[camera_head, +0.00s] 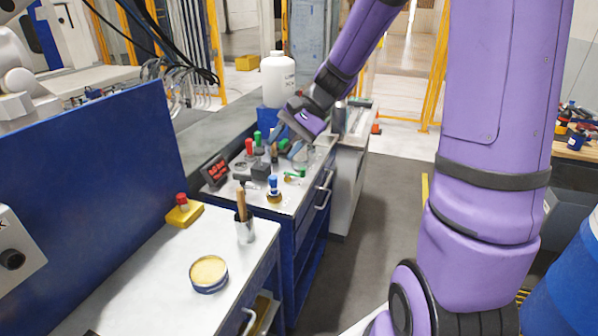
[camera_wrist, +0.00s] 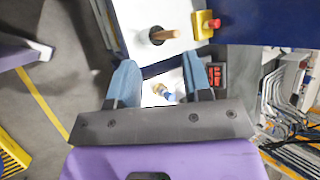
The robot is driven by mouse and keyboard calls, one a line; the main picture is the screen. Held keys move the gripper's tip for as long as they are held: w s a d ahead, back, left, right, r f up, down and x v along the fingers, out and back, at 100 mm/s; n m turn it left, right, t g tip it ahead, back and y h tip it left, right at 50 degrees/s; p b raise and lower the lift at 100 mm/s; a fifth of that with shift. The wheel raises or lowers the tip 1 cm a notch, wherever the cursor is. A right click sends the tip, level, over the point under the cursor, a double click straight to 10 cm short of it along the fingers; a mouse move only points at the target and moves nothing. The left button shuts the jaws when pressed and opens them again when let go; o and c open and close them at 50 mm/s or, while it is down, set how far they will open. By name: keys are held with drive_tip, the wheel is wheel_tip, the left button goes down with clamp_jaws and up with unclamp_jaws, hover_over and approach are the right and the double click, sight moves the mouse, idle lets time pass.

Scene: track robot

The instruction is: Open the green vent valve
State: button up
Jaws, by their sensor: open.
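I cannot tell which is the vent valve. My gripper also shows in the wrist view (camera_wrist: 160,75), with its two blue-grey fingers apart and nothing held. Between and beyond them is a blue-topped valve (camera_wrist: 166,94), which also stands at the cart's near end (camera_head: 273,184). No green part shows in the wrist view.
A red knob (camera_head: 249,146) and a red-digit display (camera_head: 215,170) are at the cart's left. A white bottle (camera_head: 278,80) stands behind. The nearer bench holds a yellow box with a red button (camera_head: 184,211), a brush cup (camera_head: 245,230) and a tin (camera_head: 208,273). Open floor lies right.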

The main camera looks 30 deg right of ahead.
drive_tip(key=w+d+f+m+t, duration=0.5)
drive_tip(key=d+f+m, duration=0.2)
drive_tip(key=d+f, duration=0.15)
drive_tip(key=w+d+f+m+t, duration=0.5)
drive_tip(key=d+f+m, duration=0.2)
drive_tip(key=f, duration=0.2)
drive_tip(key=w+d+f+m+t, duration=0.4)
drive_tip(key=d+f+m+t, duration=0.1)
drive_tip(key=d+f+m, duration=0.3)
drive_tip(key=shift+n, duration=0.4)
drive_tip(key=x, duration=0.3)
drive_tip(key=f+x, duration=0.1)
drive_tip(key=x, duration=0.7)
drive_tip(key=shift+d+f, duration=0.15)
drive_tip(key=shift+d, duration=0.1)
